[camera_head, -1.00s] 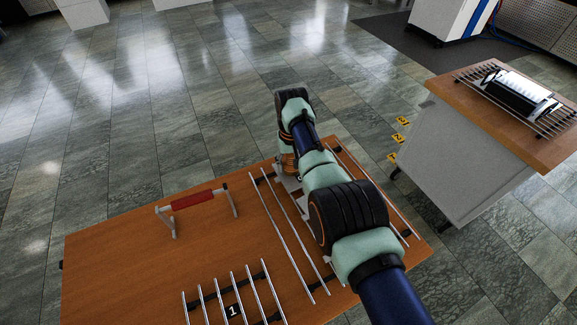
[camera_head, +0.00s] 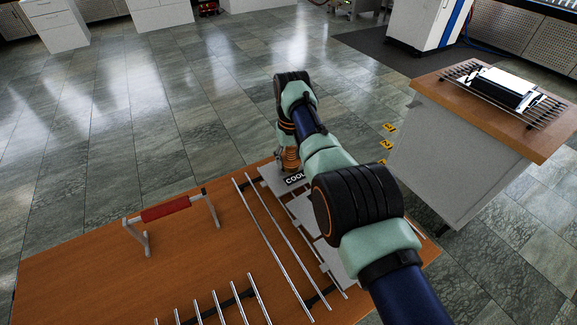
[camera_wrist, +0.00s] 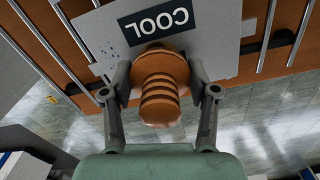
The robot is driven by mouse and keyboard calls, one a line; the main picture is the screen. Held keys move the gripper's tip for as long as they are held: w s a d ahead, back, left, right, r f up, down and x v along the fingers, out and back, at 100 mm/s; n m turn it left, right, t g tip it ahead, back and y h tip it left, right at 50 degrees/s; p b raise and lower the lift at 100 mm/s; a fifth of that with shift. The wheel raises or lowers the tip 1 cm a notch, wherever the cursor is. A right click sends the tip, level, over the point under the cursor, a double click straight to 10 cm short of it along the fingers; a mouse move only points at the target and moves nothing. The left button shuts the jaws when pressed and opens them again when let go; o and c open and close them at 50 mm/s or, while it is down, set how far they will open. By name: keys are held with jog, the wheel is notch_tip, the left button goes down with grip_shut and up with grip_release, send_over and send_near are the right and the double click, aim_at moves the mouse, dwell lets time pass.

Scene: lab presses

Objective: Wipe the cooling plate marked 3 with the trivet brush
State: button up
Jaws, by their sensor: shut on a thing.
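My gripper (camera_wrist: 158,93) is shut on the brush (camera_wrist: 160,85), which has a ribbed orange-brown handle. In the head view my arm covers most of it, and part of the brush (camera_head: 289,158) shows below the wrist. The brush is over or against a pale grey plate (camera_wrist: 215,60) with a dark "COOL" label. Whether its bristles touch the plate is hidden. Small bluish specks show on the plate left of the brush. The plate also shows in the head view (camera_head: 272,182) at the table's far edge.
A wooden table (camera_head: 90,275) carries metal rails (camera_head: 262,235) and a frame with a red handle (camera_head: 166,210). A white cabinet (camera_head: 450,165) at right bears a rack with a black-and-white device (camera_head: 502,86). The table's left side is mostly clear.

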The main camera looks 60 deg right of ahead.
jog(key=shift+s+d+f+b, duration=0.25)
jog(key=shift+d+b, duration=0.05)
jog(key=shift+b, duration=0.95)
jog(key=shift+r, duration=0.25)
jog(key=shift+s+r+p, duration=0.1)
jog(key=shift+p, duration=0.75)
